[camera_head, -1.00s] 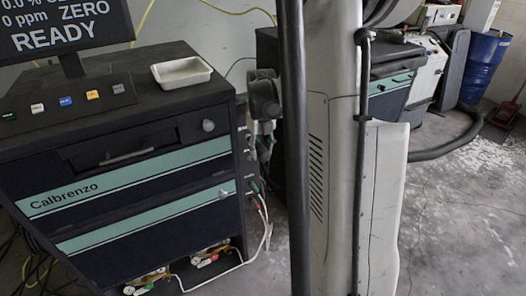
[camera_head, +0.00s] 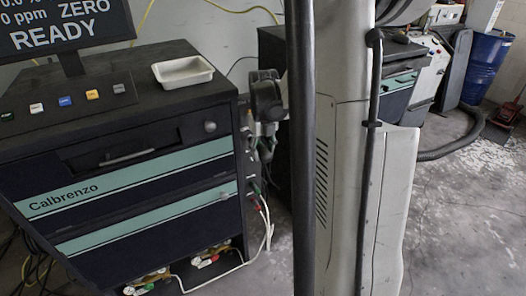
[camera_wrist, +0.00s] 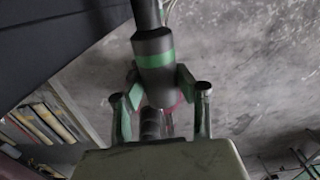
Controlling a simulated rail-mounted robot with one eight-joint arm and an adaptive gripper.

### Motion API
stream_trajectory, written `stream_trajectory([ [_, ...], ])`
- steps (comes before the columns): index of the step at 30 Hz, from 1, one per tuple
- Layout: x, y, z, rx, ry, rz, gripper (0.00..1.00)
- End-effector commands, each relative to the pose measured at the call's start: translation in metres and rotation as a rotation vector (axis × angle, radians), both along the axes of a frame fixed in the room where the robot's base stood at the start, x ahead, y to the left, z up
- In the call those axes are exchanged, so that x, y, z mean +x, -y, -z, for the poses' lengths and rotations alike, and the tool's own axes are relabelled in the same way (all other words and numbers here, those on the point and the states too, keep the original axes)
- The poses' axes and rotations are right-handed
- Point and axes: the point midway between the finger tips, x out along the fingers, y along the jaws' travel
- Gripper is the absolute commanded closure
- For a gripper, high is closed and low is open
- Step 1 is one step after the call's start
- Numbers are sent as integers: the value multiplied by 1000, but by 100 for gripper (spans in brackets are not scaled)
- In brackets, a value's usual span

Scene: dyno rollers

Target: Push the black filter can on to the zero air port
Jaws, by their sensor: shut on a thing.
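The black filter can (camera_wrist: 154,58), with a green band, is between the green-padded fingers of my gripper (camera_wrist: 158,84) in the wrist view. The gripper is shut on it. A narrower dark cylinder (camera_wrist: 147,12) extends from the can's far end; I cannot tell whether it is part of the can or a fitting. In the head view my gripper (camera_head: 266,136) is close against the right side of the Calbrenzo cabinet (camera_head: 150,222). The can cannot be made out there. The zero air port cannot be told apart among the small side fittings, partly hidden by my gripper.
A white tray (camera_head: 183,72) and a button panel (camera_head: 66,106) sit on the cabinet top. A pale hose (camera_head: 268,222) hangs from the lower right-side fittings. Another dark cabinet (camera_head: 398,88) and a blue barrel (camera_head: 485,66) stand behind. Open floor (camera_head: 460,220) lies right.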

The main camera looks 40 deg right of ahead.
Motion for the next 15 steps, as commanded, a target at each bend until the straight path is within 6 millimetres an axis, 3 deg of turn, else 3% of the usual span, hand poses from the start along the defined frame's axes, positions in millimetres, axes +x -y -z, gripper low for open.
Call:
stream_trajectory([
  [15, -31, -7, 1, -1, -5, 5, 97],
])
